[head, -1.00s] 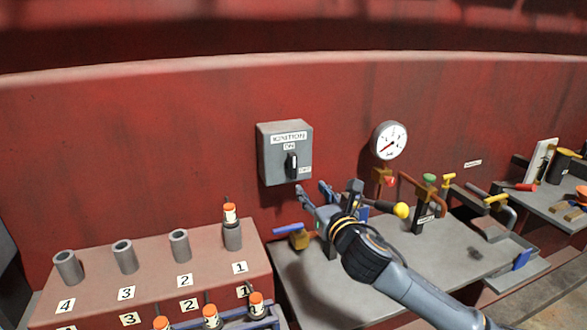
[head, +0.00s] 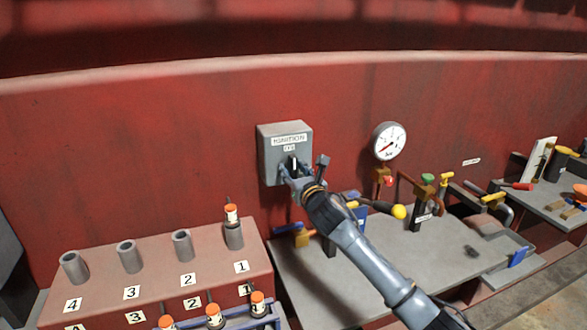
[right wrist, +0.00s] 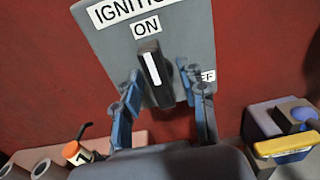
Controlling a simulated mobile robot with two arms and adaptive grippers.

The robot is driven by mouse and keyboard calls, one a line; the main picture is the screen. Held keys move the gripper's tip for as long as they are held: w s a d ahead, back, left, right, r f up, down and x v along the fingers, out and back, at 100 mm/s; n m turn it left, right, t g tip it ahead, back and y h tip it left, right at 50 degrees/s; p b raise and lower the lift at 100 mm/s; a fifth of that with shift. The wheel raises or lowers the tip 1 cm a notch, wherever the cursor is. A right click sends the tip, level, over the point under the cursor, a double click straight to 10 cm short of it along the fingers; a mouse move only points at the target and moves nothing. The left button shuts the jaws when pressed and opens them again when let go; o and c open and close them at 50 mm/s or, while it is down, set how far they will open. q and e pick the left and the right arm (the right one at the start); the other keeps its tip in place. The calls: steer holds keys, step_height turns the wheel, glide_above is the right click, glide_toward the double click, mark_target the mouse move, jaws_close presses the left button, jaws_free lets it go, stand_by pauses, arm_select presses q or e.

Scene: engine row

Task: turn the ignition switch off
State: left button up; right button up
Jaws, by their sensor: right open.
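The grey ignition switch box (head: 272,156) is on the red wall. It also shows in the right wrist view (right wrist: 190,35), with an ON label above the knob and an OFF label, partly hidden by a finger, to the right. The black knob (right wrist: 153,74) has a white stripe and points up toward ON, tilted slightly left in that view. My right gripper (right wrist: 165,95) is open, its two blue-grey fingers on either side of the knob's lower part; I cannot tell whether they touch it. In the head view the right gripper (head: 295,175) covers the lower part of the box. My left gripper is not in view.
A pressure gauge (head: 389,141) is on the wall to the right. Below it are pipes, a yellow-knobbed lever (head: 399,211) and a grey bench (head: 440,250). At left, a red block (head: 150,262) carries several grey tubes, one with an orange-capped plug (head: 231,213).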

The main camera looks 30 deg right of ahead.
jaws_close()
steer(key=shift+m, duration=0.3)
steer(key=m+p, duration=0.1)
steer(key=m, duration=0.1)
steer(key=shift+m, duration=0.4)
steer(key=m+p, duration=0.1)
steer(key=m, duration=0.9)
steer(key=shift+p, duration=0.4)
steer(key=shift+m, duration=2.2)
